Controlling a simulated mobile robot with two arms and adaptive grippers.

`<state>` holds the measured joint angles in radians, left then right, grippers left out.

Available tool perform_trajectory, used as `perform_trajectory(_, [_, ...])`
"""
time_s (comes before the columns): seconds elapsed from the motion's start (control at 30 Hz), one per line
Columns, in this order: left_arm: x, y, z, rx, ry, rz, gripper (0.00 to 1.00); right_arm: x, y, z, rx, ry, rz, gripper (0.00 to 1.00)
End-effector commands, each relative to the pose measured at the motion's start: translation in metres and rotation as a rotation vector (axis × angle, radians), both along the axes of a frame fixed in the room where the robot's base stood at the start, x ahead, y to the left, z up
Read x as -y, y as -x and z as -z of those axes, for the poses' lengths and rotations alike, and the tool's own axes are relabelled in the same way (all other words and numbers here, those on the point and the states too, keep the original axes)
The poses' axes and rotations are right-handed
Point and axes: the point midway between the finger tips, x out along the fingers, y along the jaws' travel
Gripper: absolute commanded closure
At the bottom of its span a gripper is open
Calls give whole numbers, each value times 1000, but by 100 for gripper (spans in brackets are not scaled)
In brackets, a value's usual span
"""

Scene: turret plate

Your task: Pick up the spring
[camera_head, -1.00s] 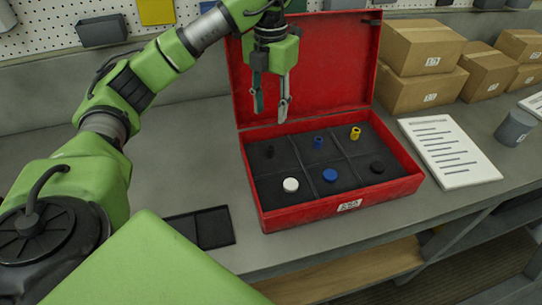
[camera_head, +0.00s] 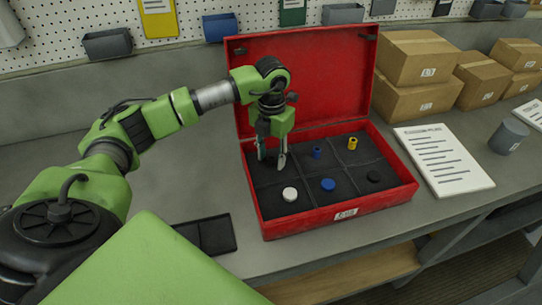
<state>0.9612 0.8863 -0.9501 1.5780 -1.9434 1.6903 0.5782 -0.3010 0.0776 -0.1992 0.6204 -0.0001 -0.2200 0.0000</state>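The open red case (camera_head: 340,213) stands on the bench with a dark divided insert. My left gripper (camera_head: 271,161) is over its back left compartment, pointing down, its two fingers apart. A small dark part stood in that compartment earlier and may be the spring; the gripper now hides it. I cannot tell whether the fingers touch it. The other compartments hold a blue upright part (camera_head: 316,153), a yellow upright part (camera_head: 352,143), a white round part (camera_head: 290,194), a blue round part (camera_head: 328,185) and a black round part (camera_head: 373,177). My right gripper is out of view.
The raised red lid (camera_head: 330,85) stands behind the gripper. A black tray (camera_head: 215,236) lies left of the case. A white printed sheet (camera_head: 455,180), a grey cylinder (camera_head: 508,136) and cardboard boxes (camera_head: 418,60) are at the right. Bare bench lies left of the case.

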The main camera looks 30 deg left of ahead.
Motion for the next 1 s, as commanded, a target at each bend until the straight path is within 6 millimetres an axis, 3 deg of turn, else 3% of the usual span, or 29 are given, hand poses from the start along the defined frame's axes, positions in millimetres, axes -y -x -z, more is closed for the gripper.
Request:
perform_trajectory(0.27, [0,0,4,0,0,1,64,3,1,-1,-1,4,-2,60])
perform_trajectory(0.4, [0,0,4,1,0,1,99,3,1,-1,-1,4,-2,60])
perform_trajectory(0.77, [0,0,3,1,0,1,98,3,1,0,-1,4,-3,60])
perform_trajectory(1.0, [1,-2,-13,6,1,3,98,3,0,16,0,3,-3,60])
